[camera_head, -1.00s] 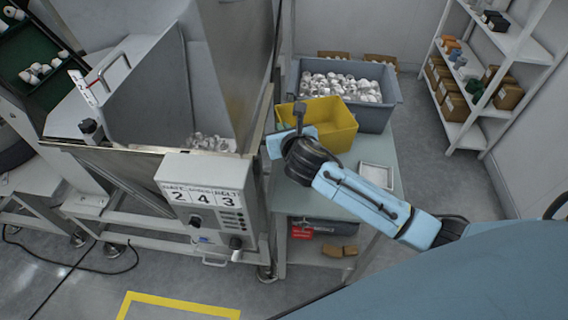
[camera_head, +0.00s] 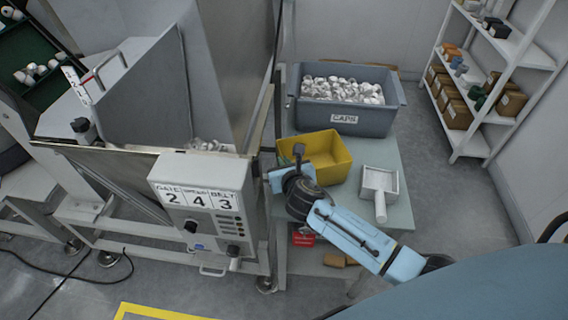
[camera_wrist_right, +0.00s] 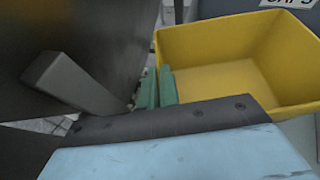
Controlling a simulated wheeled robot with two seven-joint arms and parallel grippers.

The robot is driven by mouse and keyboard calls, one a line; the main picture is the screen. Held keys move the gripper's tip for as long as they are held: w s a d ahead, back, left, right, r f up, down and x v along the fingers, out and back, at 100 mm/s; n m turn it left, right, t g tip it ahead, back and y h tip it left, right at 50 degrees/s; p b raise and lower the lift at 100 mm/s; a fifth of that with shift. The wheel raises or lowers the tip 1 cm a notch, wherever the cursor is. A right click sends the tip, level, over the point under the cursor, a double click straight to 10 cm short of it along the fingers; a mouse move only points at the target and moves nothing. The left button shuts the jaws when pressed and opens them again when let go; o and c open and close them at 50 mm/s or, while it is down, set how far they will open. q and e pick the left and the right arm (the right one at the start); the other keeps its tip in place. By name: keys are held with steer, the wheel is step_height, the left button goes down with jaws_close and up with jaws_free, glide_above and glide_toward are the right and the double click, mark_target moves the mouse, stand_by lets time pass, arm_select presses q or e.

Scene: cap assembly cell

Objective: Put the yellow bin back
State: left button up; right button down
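The yellow bin (camera_head: 328,153) is upright and looks empty, over the grey-green table, in front of the grey caps bin. Whether its base touches the table top is hard to tell. My right gripper (camera_head: 277,177) is at the bin's left side. In the right wrist view its green fingers (camera_wrist_right: 157,88) are close together, one on each side of the left wall of the yellow bin (camera_wrist_right: 240,60), and look shut on it. The fingertips are partly hidden in the head view. My left gripper is not in view.
The grey bin marked CAPS (camera_head: 345,116), full of white caps, stands behind. A white scoop (camera_head: 380,182) lies to the right on the table (camera_head: 397,215). The steel hopper machine (camera_head: 205,180) stands close on the left. A shelf rack (camera_head: 490,90) is at the far right.

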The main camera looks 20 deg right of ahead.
steer(key=c, duration=2)
jaws_free()
steer(key=shift+f, duration=0.1)
steer(key=shift+c, duration=0.2)
steer(key=o, duration=0.4)
steer(key=shift+s+r, duration=0.1)
steer(key=shift+r, duration=0.1)
steer(key=p+v, duration=0.2)
steer(key=v, duration=0.9)
steer(key=shift+s+p, duration=0.35)
steer(key=shift+p, duration=0.05)
steer(key=shift+r, duration=0.1)
